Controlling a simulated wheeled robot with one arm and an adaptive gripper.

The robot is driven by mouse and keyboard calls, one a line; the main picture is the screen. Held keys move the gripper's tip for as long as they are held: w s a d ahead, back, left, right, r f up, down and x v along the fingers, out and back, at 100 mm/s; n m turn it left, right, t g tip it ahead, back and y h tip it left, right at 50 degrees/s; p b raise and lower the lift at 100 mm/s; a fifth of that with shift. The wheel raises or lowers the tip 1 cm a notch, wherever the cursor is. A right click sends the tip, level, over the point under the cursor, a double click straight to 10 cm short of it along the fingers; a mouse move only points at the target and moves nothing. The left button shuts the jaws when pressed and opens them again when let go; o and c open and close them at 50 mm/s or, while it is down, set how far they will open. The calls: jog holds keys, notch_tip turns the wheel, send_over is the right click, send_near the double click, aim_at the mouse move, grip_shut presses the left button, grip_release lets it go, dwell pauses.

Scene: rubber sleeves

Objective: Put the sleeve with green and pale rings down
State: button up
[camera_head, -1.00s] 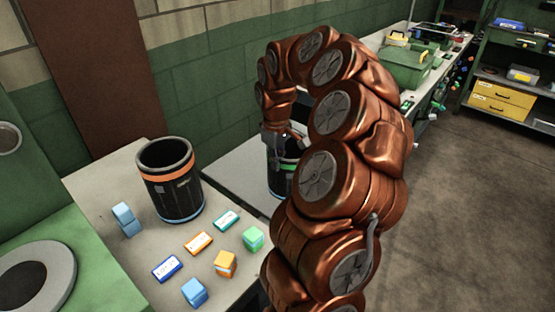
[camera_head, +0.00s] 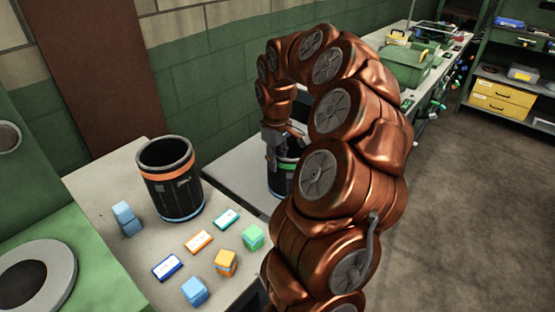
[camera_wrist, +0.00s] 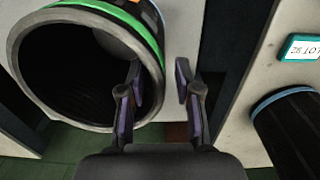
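The black sleeve with a green ring (camera_head: 280,184) stands upright on the grey surface beyond the near table, partly hidden by my arm. I cannot make out its pale ring. In the wrist view its open mouth and green band (camera_wrist: 122,16) fill the upper left. My gripper (camera_head: 284,142) is at the sleeve's rim. In the wrist view my gripper (camera_wrist: 160,88) has one finger inside the mouth and the other outside the wall. The fingers are apart, with a visible gap between the wall and the outer finger.
A second black sleeve with orange and blue rings (camera_head: 171,180) stands left on the near table; its blue-ringed end shows in the wrist view (camera_wrist: 290,120). Small blue, orange and green blocks (camera_head: 253,237) and flat labels (camera_head: 198,242) lie in front. A green wall is behind.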

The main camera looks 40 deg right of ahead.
notch_tip(320, 180, up, 12)
jog(key=b, duration=0.2)
jog(key=s+a+n, duration=0.1)
jog(key=a, duration=1.1)
jog(key=s+a+f, duration=0.2)
jog(key=s+a, duration=0.3)
jog(key=a, duration=0.4)
jog(key=s+a+f+m+g, duration=0.1)
jog(key=s+a+f, duration=0.3)
jog(key=s, duration=0.5)
jog(key=s+a+f+m, duration=0.1)
jog(key=s+a+f, duration=0.4)
jog(key=s, duration=0.3)
jog(key=shift+s+f+g, duration=0.2)
jog(key=shift+s+g, duration=0.2)
notch_tip(320, 180, up, 3)
jog(key=p, duration=0.3)
jog(key=shift+r+p, duration=0.1)
jog(key=shift+p, duration=0.2)
